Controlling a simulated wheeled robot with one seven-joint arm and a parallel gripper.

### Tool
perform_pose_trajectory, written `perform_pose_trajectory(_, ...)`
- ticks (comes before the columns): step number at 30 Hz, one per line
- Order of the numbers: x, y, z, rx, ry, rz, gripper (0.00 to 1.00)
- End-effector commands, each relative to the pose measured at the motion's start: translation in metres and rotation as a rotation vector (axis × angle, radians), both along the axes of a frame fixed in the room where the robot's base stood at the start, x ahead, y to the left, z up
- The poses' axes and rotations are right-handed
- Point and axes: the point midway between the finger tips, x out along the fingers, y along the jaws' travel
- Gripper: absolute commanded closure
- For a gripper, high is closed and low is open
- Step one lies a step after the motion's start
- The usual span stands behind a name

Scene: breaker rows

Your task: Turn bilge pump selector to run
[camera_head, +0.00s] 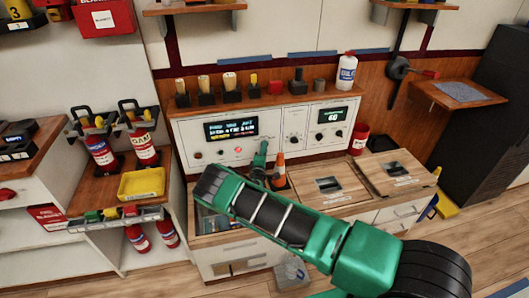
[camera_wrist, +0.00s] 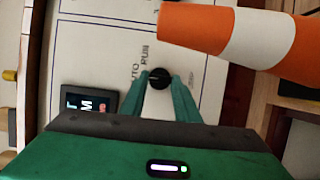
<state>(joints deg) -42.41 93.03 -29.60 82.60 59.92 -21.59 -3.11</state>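A white panel (camera_head: 182,130) with screens, small lamps and knobs stands at the back of the counter. In the wrist view a round black selector knob (camera_wrist: 159,79) sits on it, with AUTO and RUN lettering beside it. My gripper (camera_wrist: 160,76) has its two green fingers on either side of the knob, tips close to its sides. Whether they touch or grip it is not clear. In the head view my gripper (camera_head: 262,146) is at the panel's lower middle and hides the knob behind it. Which way the knob points is not clear.
An orange and white cone (camera_wrist: 240,35) is close to my gripper on the right in the wrist view. In the head view the cone (camera_head: 279,170) stands on the counter. A shelf (camera_head: 222,104) above the panel carries several small items. A red can (camera_head: 359,139) stands right.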

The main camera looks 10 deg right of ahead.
Motion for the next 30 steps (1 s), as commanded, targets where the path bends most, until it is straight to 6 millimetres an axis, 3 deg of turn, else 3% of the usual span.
perform_pose_trajectory(2, -0.0004, -0.0001, -0.0014, 0.002, 0.002, 0.0, 0.94)
perform_pose_trajectory(14, -0.0008, -0.0004, -0.0017, 0.062, 0.005, -0.002, 0.94)
perform_pose_trajectory(30, -0.0015, -0.0031, 0.0019, 0.481, 0.007, -0.005, 0.93)
